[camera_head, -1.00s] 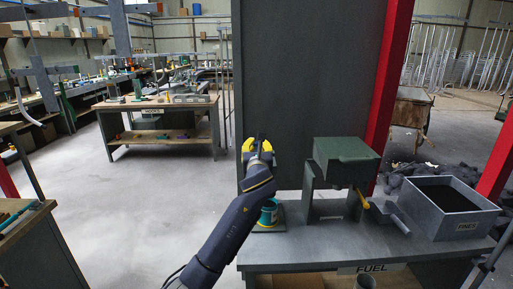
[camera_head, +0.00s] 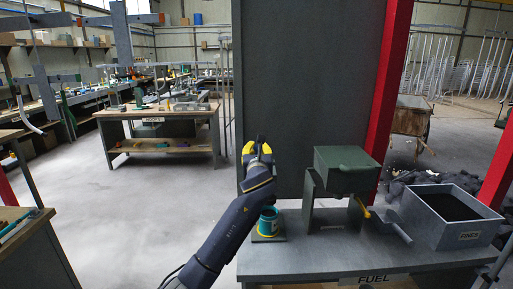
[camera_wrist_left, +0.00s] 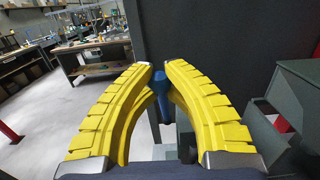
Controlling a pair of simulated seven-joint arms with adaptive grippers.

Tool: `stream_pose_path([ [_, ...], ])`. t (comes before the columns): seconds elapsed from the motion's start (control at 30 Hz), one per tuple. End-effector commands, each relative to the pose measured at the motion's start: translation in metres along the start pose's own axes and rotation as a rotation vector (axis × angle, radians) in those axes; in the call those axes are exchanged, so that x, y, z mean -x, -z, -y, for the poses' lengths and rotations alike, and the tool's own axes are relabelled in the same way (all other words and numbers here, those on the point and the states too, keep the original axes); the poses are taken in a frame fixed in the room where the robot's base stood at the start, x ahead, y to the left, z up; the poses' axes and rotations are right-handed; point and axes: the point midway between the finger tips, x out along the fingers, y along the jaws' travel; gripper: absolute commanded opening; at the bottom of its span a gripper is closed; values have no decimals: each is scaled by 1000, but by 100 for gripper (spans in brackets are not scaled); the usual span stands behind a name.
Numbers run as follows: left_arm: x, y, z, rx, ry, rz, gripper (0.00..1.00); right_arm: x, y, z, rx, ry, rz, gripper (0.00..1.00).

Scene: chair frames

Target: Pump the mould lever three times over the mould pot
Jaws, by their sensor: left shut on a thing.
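My left gripper (camera_head: 257,148) stands above the back of the bench, near the dark panel. In the left wrist view its yellow fingers curve in on a blue handle (camera_wrist_left: 160,84), which appears to be the mould lever; its lower part is largely hidden. The mould pot (camera_head: 268,222) seems to be the teal pot with a yellow rim, upright on a small grey plate just right of my forearm, below the gripper. My right gripper is not in view.
A green box (camera_head: 345,160) on a grey stand, with a yellow-tipped part, is right of the pot. A grey bin (camera_head: 470,237) of dark fines is at the bench's right end. The dark panel (camera_head: 305,90) rises behind. Clear floor (camera_head: 150,220) lies left.

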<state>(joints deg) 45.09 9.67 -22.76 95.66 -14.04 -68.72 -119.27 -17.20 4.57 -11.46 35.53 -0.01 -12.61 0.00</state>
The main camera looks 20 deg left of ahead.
Motion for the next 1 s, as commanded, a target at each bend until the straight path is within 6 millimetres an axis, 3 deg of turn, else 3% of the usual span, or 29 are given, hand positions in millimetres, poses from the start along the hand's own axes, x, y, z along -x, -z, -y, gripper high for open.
stream_pose_path([
  [0.5,42,25,0,0,1,1,0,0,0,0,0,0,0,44],
  [1.0,46,28,0,1,1,0,0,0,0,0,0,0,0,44],
])
